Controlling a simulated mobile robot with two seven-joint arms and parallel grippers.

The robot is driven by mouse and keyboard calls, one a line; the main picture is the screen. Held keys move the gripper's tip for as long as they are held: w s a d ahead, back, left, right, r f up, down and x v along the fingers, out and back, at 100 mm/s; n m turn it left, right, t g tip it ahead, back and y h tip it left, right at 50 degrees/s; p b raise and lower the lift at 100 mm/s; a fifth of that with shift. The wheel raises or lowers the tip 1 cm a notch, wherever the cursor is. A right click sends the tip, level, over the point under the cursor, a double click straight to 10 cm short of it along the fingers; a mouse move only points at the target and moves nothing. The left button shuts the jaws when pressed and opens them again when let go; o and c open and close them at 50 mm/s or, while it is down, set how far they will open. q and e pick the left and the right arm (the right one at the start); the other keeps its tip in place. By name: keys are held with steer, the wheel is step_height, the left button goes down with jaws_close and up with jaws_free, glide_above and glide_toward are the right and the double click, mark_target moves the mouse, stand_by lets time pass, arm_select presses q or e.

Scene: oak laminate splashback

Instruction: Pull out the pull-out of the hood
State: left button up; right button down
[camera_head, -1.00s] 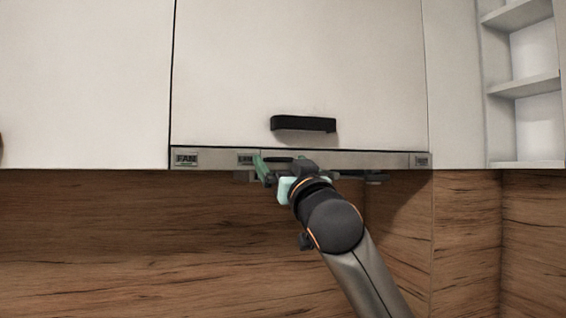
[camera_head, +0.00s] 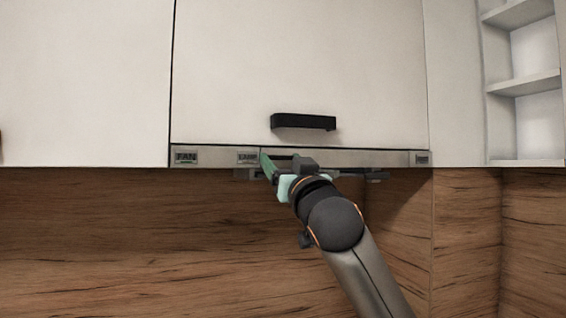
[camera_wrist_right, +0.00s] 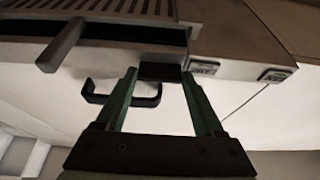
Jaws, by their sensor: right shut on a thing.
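The hood is a slim metal strip under the white cupboard, with FAN and LAMP labels. Its pull-out (camera_head: 345,158) has its front in line with the cupboard's lower edge; any gap is too small to tell. My right gripper (camera_head: 284,164) is at the middle of this front, its arm coming from below. In the right wrist view, the green fingers (camera_wrist_right: 160,76) are on both sides of a dark block (camera_wrist_right: 162,71) on the front, the pull-out's handle, and are shut on it. The fingers partly hide the handle in the head view. My left gripper is not in view.
A black handle (camera_head: 303,122) on the cupboard door (camera_head: 300,70) sits just above my right gripper. The wooden splashback (camera_head: 130,240) is behind and below. Open shelves (camera_head: 522,85) stand at the right. Free room lies below the hood.

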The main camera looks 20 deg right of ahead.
steer(key=s+b, duration=0.4)
steer(key=s, duration=0.8)
steer(key=shift+d, duration=0.15)
jaws_free()
steer(key=b+v, duration=0.3)
steer(key=v, duration=0.9)
steer(key=shift+s+b, duration=0.25)
steer(key=shift+b, duration=0.15)
